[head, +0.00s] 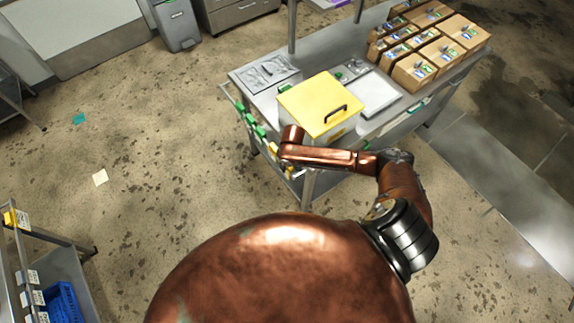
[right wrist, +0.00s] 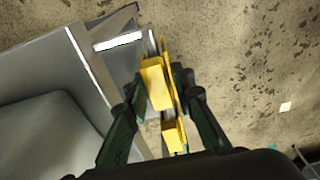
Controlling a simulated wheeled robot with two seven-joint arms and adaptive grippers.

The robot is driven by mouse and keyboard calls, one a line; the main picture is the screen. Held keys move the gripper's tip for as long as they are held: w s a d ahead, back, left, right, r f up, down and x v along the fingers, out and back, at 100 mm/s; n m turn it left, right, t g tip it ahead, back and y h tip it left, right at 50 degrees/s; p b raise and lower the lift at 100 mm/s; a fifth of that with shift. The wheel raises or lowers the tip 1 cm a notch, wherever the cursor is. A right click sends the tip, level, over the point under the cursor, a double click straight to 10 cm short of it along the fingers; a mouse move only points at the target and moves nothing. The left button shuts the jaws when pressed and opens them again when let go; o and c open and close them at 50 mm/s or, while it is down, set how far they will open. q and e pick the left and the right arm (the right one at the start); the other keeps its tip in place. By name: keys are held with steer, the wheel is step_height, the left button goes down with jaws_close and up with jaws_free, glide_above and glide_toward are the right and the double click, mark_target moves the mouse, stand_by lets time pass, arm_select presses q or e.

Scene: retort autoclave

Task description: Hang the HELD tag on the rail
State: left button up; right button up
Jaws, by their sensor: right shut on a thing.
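My right gripper (right wrist: 158,78) shows in the right wrist view, its dark fingers on either side of a yellow tag (right wrist: 155,85). It is shut on this tag; any lettering on it is not readable. A second yellow piece (right wrist: 173,137) lies nearer the wrist, and I cannot tell whether it is part of the same tag. In the head view my right arm reaches to the cart's left side and largely hides the gripper. The rail (head: 229,96) runs along that side, with several green tags (head: 250,120) and a yellow one (head: 272,147). My left gripper is out of view.
The metal cart (head: 385,122) carries a yellow-lidded box (head: 312,95), a pale tray (head: 366,92) and several cartons (head: 440,50). A rack at the lower left holds a yellow tag (head: 17,218), white labels and a blue crate (head: 63,304). The floor left of the cart is mostly clear.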

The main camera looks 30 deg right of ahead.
steer(key=shift+f, duration=0.25)
steer(key=o, duration=1)
steer(key=r, duration=0.4)
steer(key=s+r, duration=0.1)
steer(key=r, duration=0.7)
steer(key=shift+s+d, duration=0.1)
steer(key=shift+s, duration=0.1)
